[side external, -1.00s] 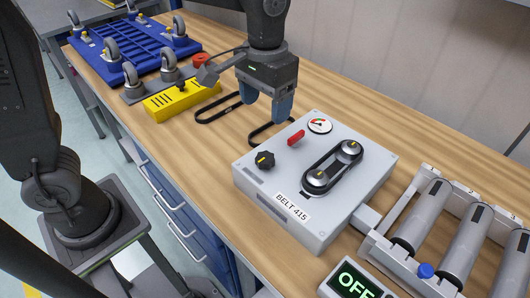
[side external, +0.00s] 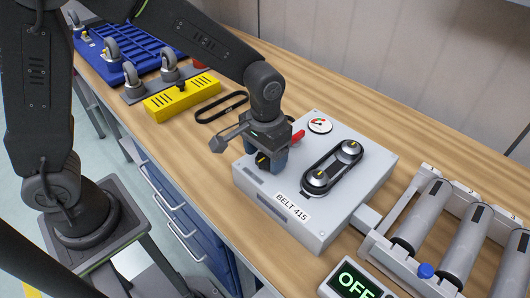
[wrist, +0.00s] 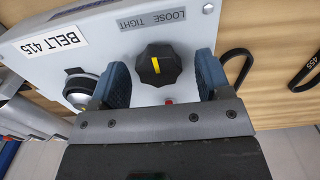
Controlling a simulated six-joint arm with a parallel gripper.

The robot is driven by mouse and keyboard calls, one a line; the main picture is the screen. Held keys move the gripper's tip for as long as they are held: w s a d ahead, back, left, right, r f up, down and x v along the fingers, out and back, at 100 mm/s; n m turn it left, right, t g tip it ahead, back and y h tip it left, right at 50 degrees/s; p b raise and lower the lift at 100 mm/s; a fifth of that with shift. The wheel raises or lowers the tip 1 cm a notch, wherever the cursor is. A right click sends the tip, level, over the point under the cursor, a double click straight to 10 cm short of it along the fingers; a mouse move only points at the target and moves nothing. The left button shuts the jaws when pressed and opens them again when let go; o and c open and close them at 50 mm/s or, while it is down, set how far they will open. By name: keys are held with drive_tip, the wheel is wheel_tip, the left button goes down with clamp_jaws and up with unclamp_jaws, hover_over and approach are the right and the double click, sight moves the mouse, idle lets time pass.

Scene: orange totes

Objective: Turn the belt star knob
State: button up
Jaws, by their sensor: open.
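The black star knob (wrist: 150,72) with a yellow pointer line is on the grey panel box (side external: 325,222) labelled BELT 415. In the side view my gripper (side external: 264,158) is low over the box's left part and hides much of the knob. Whether the fingers touch the panel I cannot tell.
A belt on two pulleys (side external: 333,166), a gauge (side external: 319,125) and a red lever (side external: 298,136) are on the box. A roller conveyor (side external: 421,215) and an OFF display (side external: 354,282) are to the right. A yellow box (side external: 182,98) and loose belt (side external: 222,107) lie behind left.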

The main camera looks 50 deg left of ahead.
drive_tip(key=c, duration=0.9)
drive_tip(key=shift+m, duration=0.4)
drive_tip(key=m, duration=0.6)
drive_tip(key=shift+m, duration=0.3)
drive_tip(key=m, duration=0.6)
drive_tip(key=shift+m, duration=0.3)
